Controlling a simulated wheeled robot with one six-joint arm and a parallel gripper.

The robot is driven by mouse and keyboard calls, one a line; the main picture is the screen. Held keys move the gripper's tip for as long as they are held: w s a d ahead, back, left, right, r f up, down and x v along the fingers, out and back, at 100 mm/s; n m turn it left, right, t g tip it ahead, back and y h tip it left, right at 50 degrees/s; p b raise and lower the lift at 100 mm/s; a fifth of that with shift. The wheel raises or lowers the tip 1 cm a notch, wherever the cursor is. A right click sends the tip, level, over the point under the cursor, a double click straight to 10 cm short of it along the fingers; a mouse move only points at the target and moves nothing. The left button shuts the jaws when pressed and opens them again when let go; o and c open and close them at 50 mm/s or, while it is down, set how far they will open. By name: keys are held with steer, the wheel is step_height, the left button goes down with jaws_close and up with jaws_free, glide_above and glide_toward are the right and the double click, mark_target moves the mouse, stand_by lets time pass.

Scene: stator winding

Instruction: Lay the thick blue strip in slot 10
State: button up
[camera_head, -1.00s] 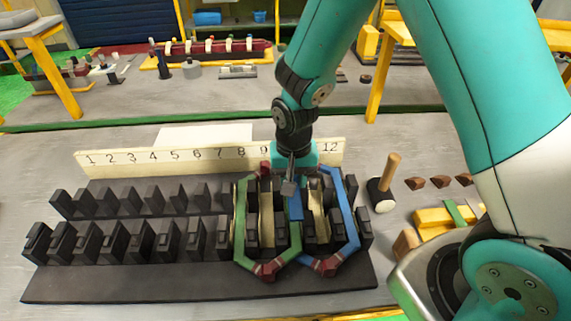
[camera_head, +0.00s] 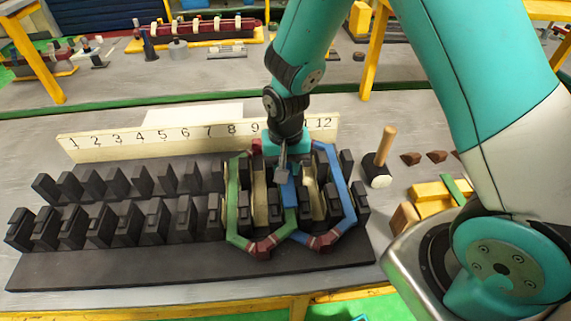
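A thick blue strip (camera_head: 289,193) lies lengthwise among the dark teeth of the black stator block (camera_head: 190,268), between two tan liners. It appears roughly in line with where the hidden number 10 falls; I cannot tell how deep it sits, or whether it is separate from the blue coil. My gripper (camera_head: 282,174) points down at the strip's far end, its grey tips at or just above it. The arm and gripper hide the numbers 10 and 11 and the strip's far end. I cannot tell whether the fingers are closed on it.
A green coil (camera_head: 232,204) and a blue coil (camera_head: 340,186) with dark red ends flank the strip. The number board (camera_head: 100,148) stands behind. A mallet (camera_head: 381,163), brown wedges (camera_head: 437,157) and yellow blocks (camera_head: 429,191) lie to the right. The left slots look empty.

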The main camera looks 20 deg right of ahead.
steer(key=shift+s+f+b, duration=0.1)
steer(key=shift+f+b, duration=0.3)
steer(key=shift+f, duration=0.1)
steer(key=shift+f+b, duration=0.5)
steer(key=shift+f, duration=0.25)
steer(key=shift+f+b, duration=0.35)
steer(key=shift+f, duration=0.2)
stand_by(0.9)
steer(key=o, duration=1.1)
steer(key=shift+r, duration=0.15)
steer(key=shift+r+p, duration=0.7)
